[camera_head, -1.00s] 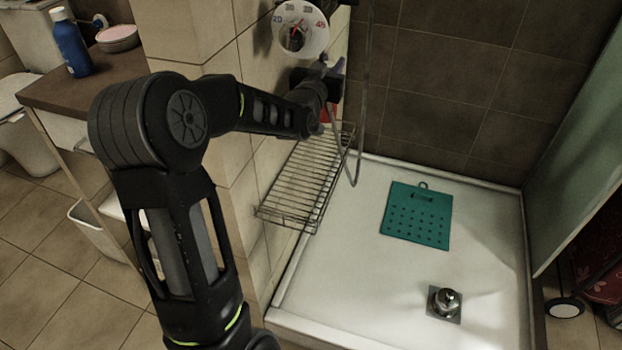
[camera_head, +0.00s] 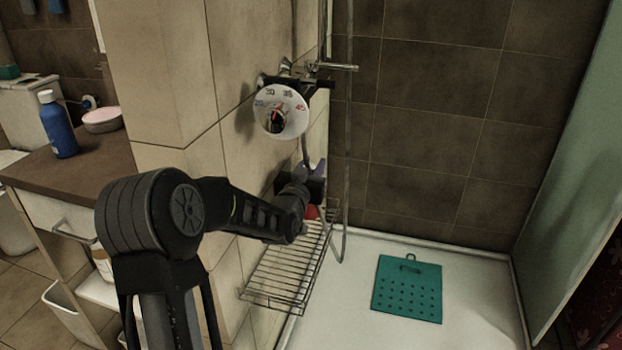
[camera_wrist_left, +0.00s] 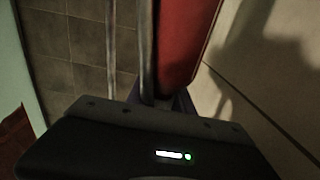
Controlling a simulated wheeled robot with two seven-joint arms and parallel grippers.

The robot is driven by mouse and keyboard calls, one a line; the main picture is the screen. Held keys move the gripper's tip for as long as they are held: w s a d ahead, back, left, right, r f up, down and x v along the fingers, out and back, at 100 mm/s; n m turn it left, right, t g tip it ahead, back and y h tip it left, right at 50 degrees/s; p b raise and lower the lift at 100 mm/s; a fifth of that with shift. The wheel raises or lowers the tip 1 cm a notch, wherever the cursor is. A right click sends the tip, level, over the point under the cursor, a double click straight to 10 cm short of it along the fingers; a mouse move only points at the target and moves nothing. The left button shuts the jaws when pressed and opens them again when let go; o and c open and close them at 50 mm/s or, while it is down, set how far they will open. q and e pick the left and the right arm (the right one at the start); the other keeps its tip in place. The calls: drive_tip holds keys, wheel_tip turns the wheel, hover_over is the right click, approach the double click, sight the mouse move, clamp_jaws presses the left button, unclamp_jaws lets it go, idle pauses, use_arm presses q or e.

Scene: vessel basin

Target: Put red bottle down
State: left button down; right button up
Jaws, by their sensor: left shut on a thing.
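My left gripper (camera_head: 314,188) is at the far end of the wire rack (camera_head: 268,283) on the tiled shower wall, mostly hidden behind its own wrist. A small piece of the red bottle (camera_head: 312,212) shows just below the gripper in the head view. In the left wrist view the red bottle (camera_wrist_left: 183,40) stands large, beyond the gripper body, with the fingers (camera_wrist_left: 165,100) shut on it. Its base is hidden, so I cannot tell whether it touches the rack. My right gripper is out of view.
The near part of the rack is empty. A green mat (camera_head: 407,288) lies in the white shower tray (camera_head: 480,300). A blue bottle (camera_head: 60,128) stands on the counter at left.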

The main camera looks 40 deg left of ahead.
use_arm(q)
drive_tip(key=shift+f+b, duration=0.4)
drive_tip(key=shift+f, duration=1.45)
drive_tip(key=shift+f+b, duration=0.25)
drive_tip(key=shift+b, duration=0.05)
drive_tip(key=c, duration=1.1)
unclamp_jaws()
drive_tip(key=shift+s+r+p, duration=0.1)
drive_tip(key=shift+r+p, duration=0.15)
drive_tip(key=shift+p, duration=0.15)
drive_tip(key=v, duration=1.1)
drive_tip(key=shift+s+d+p, duration=0.15)
drive_tip(key=shift+s+p, duration=0.2)
